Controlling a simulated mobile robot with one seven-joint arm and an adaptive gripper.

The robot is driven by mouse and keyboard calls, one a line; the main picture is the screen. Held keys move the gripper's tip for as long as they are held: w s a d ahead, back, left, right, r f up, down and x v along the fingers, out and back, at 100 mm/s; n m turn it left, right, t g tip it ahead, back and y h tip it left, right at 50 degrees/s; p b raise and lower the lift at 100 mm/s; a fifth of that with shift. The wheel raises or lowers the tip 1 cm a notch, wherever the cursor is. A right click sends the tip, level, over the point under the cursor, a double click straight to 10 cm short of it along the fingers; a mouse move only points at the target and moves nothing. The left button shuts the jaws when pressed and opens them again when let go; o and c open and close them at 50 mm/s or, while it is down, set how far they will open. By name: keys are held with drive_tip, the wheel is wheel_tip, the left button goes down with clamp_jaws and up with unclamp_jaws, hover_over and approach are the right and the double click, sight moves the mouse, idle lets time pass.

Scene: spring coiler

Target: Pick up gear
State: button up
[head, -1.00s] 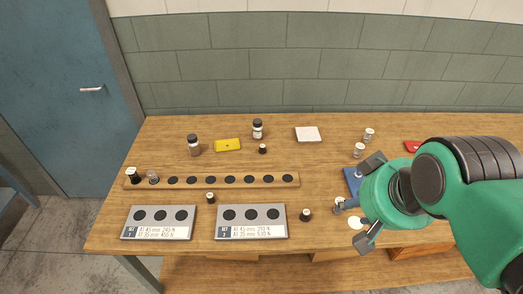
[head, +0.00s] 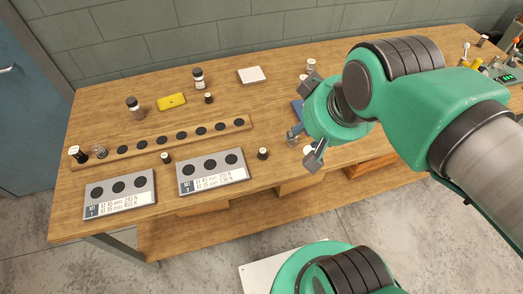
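I cannot make out a gear for certain in the head view. My gripper (head: 311,122) is at the right of centre, over the bench. Its dark fingers are spread wide apart and I see nothing held between them. A small grey metallic piece (head: 293,133) shows beside the gripper; it is too small to identify. Part of a blue item (head: 297,107) shows left of the green wrist, and a pale round item (head: 308,150) shows near the lower finger. My wrist and arm hide the bench behind them.
The wooden bench (head: 120,75) carries a long strip (head: 243,121) with dark round spots, two grey plates (head: 145,182) (head: 240,175), small jars (head: 198,78), a yellow box (head: 171,101) and a white pad (head: 252,75). Coloured controls (head: 497,72) stand at far right.

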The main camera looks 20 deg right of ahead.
idle(0.4)
drive_tip(key=shift+o, duration=1)
drive_tip(key=shift+w, duration=0.1)
drive_tip(key=w+a+f+g+p, duration=0.1)
drive_tip(key=w+f+p, duration=0.15)
drive_tip(key=w, duration=0.35)
drive_tip(key=w+a+f+g+p, duration=0.1)
drive_tip(key=w+f+g+p, duration=0.15)
drive_tip(key=w, duration=0.25)
drive_tip(key=w+a+f+m+g+p, duration=0.1)
drive_tip(key=w+a+f+g+p, duration=0.1)
drive_tip(key=w+f+p, duration=0.2)
drive_tip(key=w+f, duration=0.3)
drive_tip(key=f, duration=0.5)
drive_tip(key=shift+w+f+m, duration=0.2)
drive_tip(key=shift+f+m, duration=0.05)
drive_tip(key=shift+m, duration=0.05)
